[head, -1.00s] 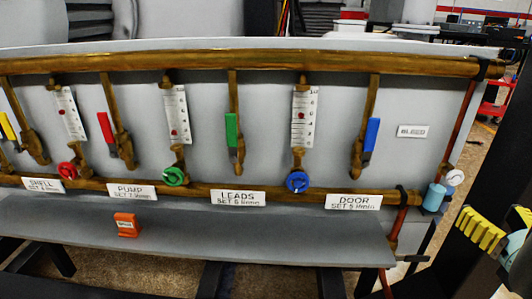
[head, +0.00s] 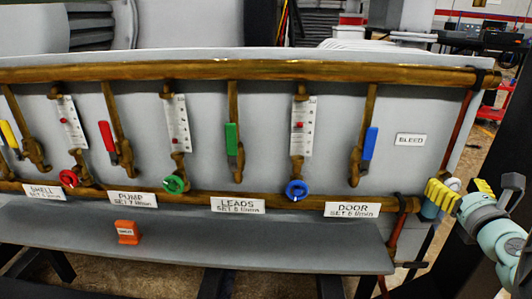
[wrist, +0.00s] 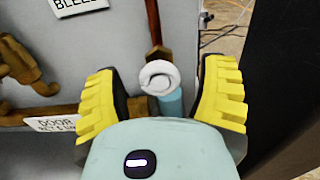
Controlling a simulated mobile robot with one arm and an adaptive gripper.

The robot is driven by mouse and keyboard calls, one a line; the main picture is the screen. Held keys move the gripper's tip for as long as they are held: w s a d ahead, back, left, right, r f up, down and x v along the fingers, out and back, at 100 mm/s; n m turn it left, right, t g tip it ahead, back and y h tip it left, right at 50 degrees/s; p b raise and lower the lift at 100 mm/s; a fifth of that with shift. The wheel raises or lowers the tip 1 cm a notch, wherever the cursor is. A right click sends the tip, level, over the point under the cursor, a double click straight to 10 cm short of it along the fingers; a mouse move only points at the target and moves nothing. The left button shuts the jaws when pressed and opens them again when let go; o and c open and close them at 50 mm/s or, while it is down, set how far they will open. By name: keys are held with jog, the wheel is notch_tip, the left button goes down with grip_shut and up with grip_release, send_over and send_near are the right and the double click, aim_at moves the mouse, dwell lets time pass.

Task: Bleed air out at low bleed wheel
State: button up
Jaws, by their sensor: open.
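The low bleed wheel is a small white round knob (wrist: 159,77) at the right end of the lower pipe. A light blue cylinder (wrist: 171,103) sits just beside and below it. My gripper (wrist: 168,85) has yellow ribbed fingers spread wide, one on each side of the wheel. The fingers look apart from the wheel, and nothing is held. In the head view my gripper (head: 460,188) is at the right end of the panel and covers part of the wheel (head: 452,185). The BLEED label (head: 410,140) is above and left of the wheel.
The lower brown pipe (head: 285,194) carries red, green and blue knobs. The DOOR label (head: 352,209) is left of the wheel. An orange block (head: 127,232) stands on the grey shelf (head: 200,242). A dark upright post is close right of my gripper in the wrist view.

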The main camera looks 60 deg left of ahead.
jog(key=shift+o, duration=0.2)
grip_shut()
dwell(0.6)
jog(key=shift+m, duration=0.4)
jog(key=m+p, duration=0.2)
jog(key=m, duration=0.2)
jog(key=shift+m, duration=0.3)
jog(key=m+p, duration=0.3)
jog(key=m, duration=0.2)
jog(key=m+p, duration=0.2)
jog(key=m, duration=0.3)
jog(key=shift+p, duration=0.35)
jog(key=shift+f+m+p, duration=0.15)
jog(key=shift+m+p, duration=1.3)
jog(key=shift+m, duration=0.75)
